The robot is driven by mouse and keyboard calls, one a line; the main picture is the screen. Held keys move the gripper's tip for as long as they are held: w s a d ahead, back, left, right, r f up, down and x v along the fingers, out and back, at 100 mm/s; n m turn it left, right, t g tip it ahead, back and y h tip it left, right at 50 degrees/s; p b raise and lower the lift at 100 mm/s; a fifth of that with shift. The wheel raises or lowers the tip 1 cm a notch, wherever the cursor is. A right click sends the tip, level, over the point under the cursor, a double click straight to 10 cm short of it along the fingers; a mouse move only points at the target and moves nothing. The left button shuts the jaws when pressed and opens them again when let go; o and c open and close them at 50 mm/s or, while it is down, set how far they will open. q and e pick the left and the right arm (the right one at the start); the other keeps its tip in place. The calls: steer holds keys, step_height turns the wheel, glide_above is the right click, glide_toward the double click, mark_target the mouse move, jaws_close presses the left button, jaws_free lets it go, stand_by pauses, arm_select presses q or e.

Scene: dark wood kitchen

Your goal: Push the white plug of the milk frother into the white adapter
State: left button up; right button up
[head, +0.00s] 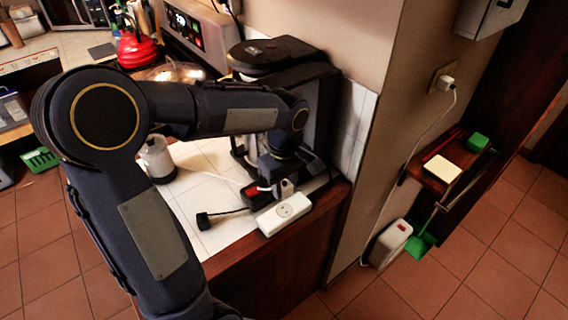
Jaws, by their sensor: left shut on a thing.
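The white adapter (292,210) is a power strip lying along the front right edge of the tiled counter, with a round socket facing up at its near part. My left gripper (274,184) reaches down from above at the adapter's far end, shut on the white plug (287,187). The plug is small and partly hidden by the gripper; whether it touches the adapter I cannot tell. A white-and-grey jug-like thing, likely the milk frother (158,160), stands on the counter to the left, partly behind my arm. A thin white cord runs from near it toward my gripper. My right gripper is out of view.
A black plug (203,220) on a black cord lies left of the adapter. A black coffee machine (300,95) stands close behind my gripper. A red kettle (137,48) is at the back left.

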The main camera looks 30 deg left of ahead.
arm_select(q)
steer(key=shift+w+a, duration=0.2)
steer(key=shift+w, duration=0.15)
steer(key=shift+s+d+r, duration=0.15)
steer(key=shift+s+d, duration=0.05)
steer(key=shift+s, duration=0.1)
steer(key=shift+w+a+f, duration=0.1)
steer(key=shift+w+f, duration=0.05)
steer(key=shift+f, duration=0.05)
steer(key=b, duration=0.5)
glide_above(285, 210)
steer(key=shift+a+f, duration=0.1)
steer(key=shift+f, duration=2.7)
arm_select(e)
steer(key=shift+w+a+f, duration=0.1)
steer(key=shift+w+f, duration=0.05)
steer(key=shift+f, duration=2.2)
arm_select(q)
steer(key=shift+f+b, duration=0.3)
steer(key=shift+f, duration=0.25)
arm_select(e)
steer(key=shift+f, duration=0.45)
arm_select(q)
steer(key=o, duration=1)
